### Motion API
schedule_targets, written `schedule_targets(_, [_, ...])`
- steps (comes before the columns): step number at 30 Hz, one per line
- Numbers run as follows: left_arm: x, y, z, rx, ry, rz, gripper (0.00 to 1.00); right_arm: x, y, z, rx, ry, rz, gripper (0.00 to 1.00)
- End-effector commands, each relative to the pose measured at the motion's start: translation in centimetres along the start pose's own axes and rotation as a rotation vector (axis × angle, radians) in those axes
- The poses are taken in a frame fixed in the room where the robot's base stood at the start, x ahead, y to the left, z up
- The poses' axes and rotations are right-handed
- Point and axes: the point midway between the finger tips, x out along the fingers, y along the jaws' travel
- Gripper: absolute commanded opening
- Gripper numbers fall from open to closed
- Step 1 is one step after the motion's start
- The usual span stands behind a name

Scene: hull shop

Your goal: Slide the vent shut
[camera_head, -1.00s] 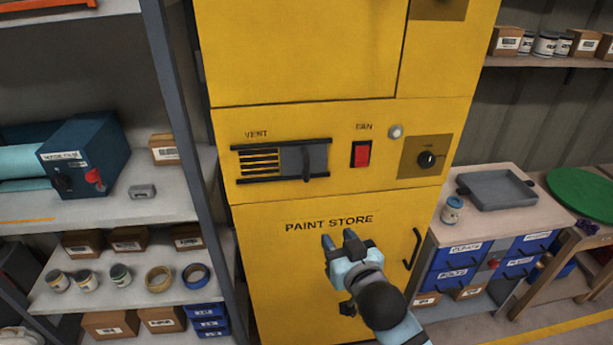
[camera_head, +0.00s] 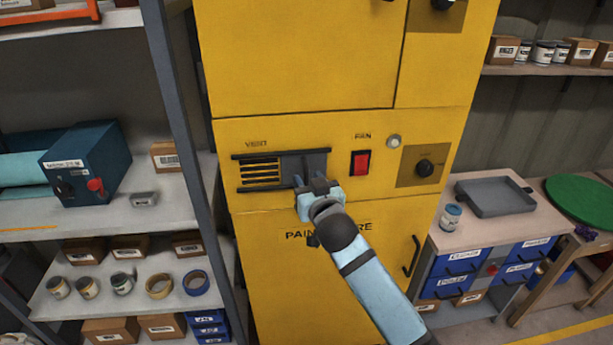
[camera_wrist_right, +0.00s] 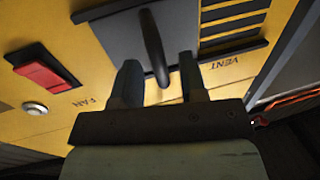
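The vent (camera_head: 262,170) is on the yellow cabinet's front panel, with a grey slide plate (camera_head: 316,162) at the right of its rails. Dark slots show open at its left. My right gripper (camera_head: 318,184) is at the plate's lower part and hides the plate's handle in the head view. In the right wrist view, the dark handle (camera_wrist_right: 153,45) stands out from the plate, and its end lies between the two separated fingers of my right gripper (camera_wrist_right: 158,82). There are gaps on both sides of the handle. My left gripper is not in view.
A red fan switch (camera_head: 360,163), a white button (camera_head: 394,141) and a black knob (camera_head: 424,168) sit right of the vent. A shelf post (camera_head: 178,110) stands left of the cabinet. A workbench with a grey tray (camera_head: 492,194) is at the right.

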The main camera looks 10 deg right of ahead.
Motion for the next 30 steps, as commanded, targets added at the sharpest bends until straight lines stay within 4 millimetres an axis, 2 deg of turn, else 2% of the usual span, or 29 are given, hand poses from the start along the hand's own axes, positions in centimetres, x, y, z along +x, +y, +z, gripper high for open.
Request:
schedule_targets(5, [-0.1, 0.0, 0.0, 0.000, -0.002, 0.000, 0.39, 1.3, 0.0, 0.0, 0.000, 0.000, 0.000, 0.39])
schedule_targets(14, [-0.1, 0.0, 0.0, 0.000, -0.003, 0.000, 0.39, 1.5, 0.0, 0.0, 0.000, 0.000, 0.000, 0.39])
schedule_targets(19, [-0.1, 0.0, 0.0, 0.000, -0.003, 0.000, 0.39, 1.5, 0.0, 0.0, 0.000, 0.000, 0.000, 0.00])
schedule_targets(26, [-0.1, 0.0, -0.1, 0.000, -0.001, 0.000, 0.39, 1.5, -0.1, 0.1, 0.001, 0.000, -0.001, 0.00])
schedule_targets(30, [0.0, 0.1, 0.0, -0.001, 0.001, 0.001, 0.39, 1.6, -1.0, 0.1, 0.003, 0.000, -0.002, 0.00])
